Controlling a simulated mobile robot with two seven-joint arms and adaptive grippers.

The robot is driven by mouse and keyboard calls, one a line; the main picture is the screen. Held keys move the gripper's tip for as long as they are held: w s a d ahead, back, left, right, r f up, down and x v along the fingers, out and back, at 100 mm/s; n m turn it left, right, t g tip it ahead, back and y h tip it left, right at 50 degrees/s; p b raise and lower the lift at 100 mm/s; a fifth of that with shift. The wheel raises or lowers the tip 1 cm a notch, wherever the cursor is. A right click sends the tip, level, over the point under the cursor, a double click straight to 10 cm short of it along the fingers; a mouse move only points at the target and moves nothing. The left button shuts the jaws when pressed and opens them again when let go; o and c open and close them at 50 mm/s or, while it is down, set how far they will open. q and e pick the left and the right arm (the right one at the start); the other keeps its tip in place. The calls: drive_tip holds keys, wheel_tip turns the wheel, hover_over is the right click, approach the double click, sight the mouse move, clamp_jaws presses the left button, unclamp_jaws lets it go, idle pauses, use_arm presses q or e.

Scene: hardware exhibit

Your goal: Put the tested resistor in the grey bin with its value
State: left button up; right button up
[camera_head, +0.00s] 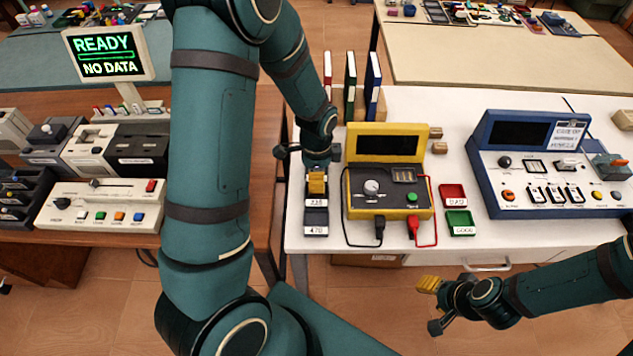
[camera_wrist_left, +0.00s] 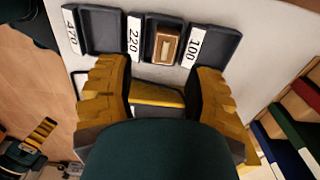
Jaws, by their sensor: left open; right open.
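Three dark grey bins stand in a row, labelled 470, 220 and 100. In the left wrist view the 470 bin (camera_wrist_left: 100,32) is empty, and a tan block with a pale centre, apparently the resistor (camera_wrist_left: 165,47), lies in the 220 bin (camera_wrist_left: 150,24). The 100 bin (camera_wrist_left: 214,42) looks empty. My left gripper (camera_wrist_left: 158,70) is open, with its yellow fingers apart beside the row and the resistor outside them. In the head view the left gripper (camera_head: 317,182) is over the bins and hides part of them. My right gripper (camera_head: 428,284) is empty in front of the table.
The yellow tester (camera_head: 388,174) stands right of the bins, with red and black leads. A red BAD tray (camera_head: 452,194) and green GOOD tray (camera_head: 460,223) lie beside it. Upright books (camera_head: 351,85) stand behind the bins. A blue console (camera_head: 540,170) is at right.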

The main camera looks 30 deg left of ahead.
use_arm(q)
wheel_tip(320, 180, up, 7)
drive_tip(key=shift+f+p, duration=0.15)
drive_tip(key=shift+p, duration=0.3)
drive_tip(key=shift+w, duration=0.1)
